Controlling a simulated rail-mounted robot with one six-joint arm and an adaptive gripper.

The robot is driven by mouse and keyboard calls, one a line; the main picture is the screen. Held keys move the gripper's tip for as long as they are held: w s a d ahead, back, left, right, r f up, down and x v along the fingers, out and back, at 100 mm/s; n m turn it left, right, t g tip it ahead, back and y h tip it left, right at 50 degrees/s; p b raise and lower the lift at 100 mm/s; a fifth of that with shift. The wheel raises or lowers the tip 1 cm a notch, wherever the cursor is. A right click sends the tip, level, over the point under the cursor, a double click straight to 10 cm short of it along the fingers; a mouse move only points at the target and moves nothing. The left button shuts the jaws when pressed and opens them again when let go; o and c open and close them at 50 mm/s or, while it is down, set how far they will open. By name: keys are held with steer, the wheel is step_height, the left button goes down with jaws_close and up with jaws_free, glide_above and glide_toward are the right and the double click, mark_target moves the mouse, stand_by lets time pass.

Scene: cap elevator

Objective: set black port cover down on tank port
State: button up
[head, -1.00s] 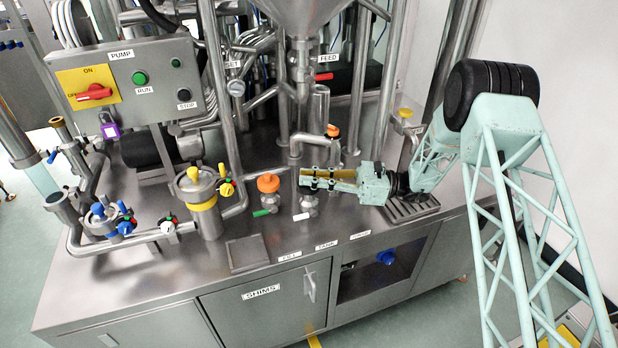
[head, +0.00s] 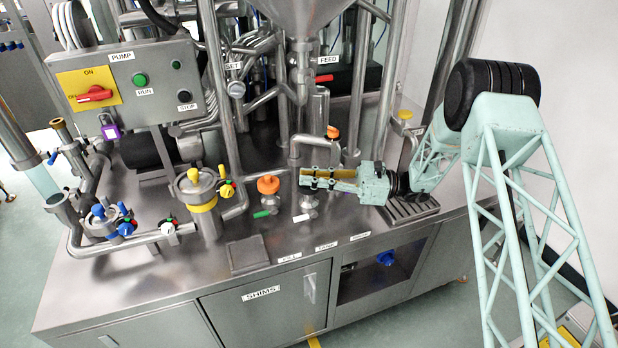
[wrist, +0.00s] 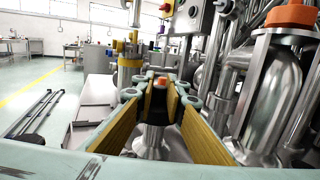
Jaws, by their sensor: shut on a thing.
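My gripper (head: 306,179) reaches in from the right, roughly level, with its two gold-padded fingers over the tank port (head: 308,203). It also shows in the wrist view (wrist: 160,92), shut on the black port cover (wrist: 160,106), a small dark piece between the fingertips. In the head view the fingers mostly hide the cover. In the wrist view the metal port (wrist: 152,142) stands below the cover. I cannot tell whether the cover touches the port.
An orange-capped port (head: 268,184) stands just left of my fingertips. A bent steel pipe (head: 296,150) rises close behind the gripper. A yellow-banded canister (head: 203,205) stands further left. The worktop's front strip is mostly clear around a flat dark plate (head: 247,253).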

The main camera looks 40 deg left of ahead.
steer(key=shift+r, duration=0.2)
steer(key=shift+r+p, duration=1.15)
steer(key=shift+r, duration=1.45)
